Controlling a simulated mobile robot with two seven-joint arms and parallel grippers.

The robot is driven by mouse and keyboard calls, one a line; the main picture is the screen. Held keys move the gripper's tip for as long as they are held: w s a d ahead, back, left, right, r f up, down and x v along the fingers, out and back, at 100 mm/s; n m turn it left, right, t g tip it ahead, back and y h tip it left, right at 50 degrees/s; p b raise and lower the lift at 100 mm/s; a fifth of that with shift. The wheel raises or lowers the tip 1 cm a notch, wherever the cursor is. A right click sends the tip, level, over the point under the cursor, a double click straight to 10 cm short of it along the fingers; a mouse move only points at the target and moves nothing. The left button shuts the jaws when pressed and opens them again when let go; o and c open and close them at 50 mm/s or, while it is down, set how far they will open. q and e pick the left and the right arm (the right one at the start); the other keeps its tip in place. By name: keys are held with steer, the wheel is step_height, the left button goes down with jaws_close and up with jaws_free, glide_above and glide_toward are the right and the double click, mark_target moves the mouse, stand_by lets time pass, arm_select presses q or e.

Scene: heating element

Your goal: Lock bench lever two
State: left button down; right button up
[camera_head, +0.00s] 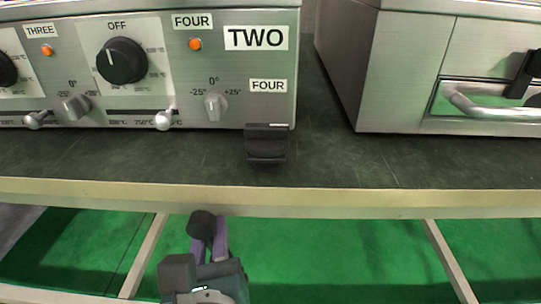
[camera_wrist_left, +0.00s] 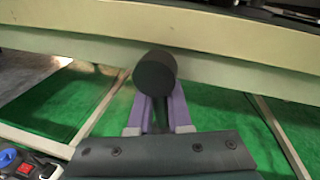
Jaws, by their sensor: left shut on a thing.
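A black rounded knob (camera_head: 202,222) stands in front of the pale bench edge, low in the head view. It also shows as a black round end in the wrist view (camera_wrist_left: 155,70). My left gripper (camera_head: 209,236) has its purple fingers shut on this knob from below; they also show in the wrist view (camera_wrist_left: 160,98). The knob looks like a lever handle, but its shaft and pivot are hidden. The label reading TWO (camera_head: 256,38) is on the steel control panel above the bench. My right gripper is not in view.
The pale bench rail (camera_head: 320,203) runs across just beyond the knob. A black bracket-like piece (camera_head: 267,150) sits on the dark bench top. The panel carries a black dial (camera_head: 121,61) and small levers. A second steel unit (camera_head: 395,70) stands at right. Green floor lies below.

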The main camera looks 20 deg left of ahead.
arm_select(q)
steer(key=shift+s+a+m, duration=0.1)
steer(key=shift+a+m, duration=0.05)
steer(key=shift+m, duration=0.35)
steer(key=c, duration=1.1)
jaws_free()
steer(key=p+v, duration=0.2)
steer(key=v, duration=0.8)
steer(key=shift+f, duration=0.15)
